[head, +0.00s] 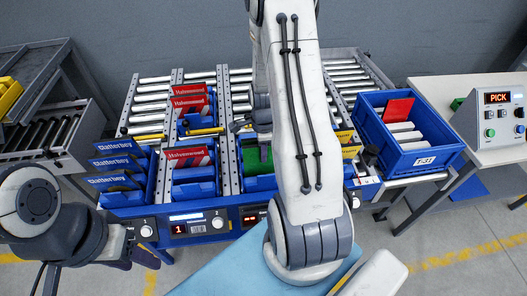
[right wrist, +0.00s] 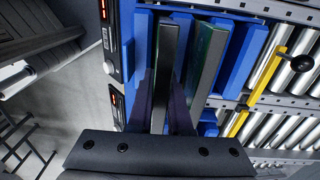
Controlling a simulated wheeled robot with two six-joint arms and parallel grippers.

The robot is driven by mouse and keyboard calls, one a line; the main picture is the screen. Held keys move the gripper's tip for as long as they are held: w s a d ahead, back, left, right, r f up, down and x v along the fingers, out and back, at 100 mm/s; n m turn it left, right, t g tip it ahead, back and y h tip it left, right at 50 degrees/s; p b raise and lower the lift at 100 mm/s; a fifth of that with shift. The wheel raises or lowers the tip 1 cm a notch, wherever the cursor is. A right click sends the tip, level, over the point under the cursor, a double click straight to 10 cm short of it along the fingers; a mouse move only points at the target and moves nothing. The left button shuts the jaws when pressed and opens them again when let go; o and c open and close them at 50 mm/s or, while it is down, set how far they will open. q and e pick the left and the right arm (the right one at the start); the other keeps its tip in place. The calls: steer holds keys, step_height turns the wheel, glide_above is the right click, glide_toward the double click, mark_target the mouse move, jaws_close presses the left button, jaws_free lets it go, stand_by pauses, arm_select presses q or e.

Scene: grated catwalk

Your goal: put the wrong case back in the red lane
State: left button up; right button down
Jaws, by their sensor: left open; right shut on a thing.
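My right gripper (right wrist: 167,108) is shut on a dark, thin case (right wrist: 168,58) standing on edge at a blue tray. Its face colour cannot be told. A greenish case (right wrist: 206,60) stands just beside it. In the head view my right arm hides that gripper and the held case; a green case (head: 257,158) shows left of the arm. The red lane holds red cases (head: 188,157) in blue trays, second from the left. My left gripper (head: 145,257) is open and empty, low at the left, in front of the rack and apart from it.
Blue cases (head: 112,164) fill the leftmost lane; yellow cases (head: 347,143) stand right of my arm. A blue crate (head: 424,160) at the right holds a red case (head: 398,109). A control box (head: 496,112) reading PICK stands on the table beyond. Silver rollers lie behind the trays.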

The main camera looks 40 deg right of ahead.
steer(key=shift+f+b, duration=0.4)
steer(key=shift+f, duration=0.3)
steer(key=c, duration=0.8)
jaws_free()
steer(key=shift+o, duration=0.2)
steer(key=o, duration=0.4)
steer(key=shift+r, duration=0.1)
steer(key=shift+r+p, duration=3.4)
steer(key=shift+r, duration=0.6)
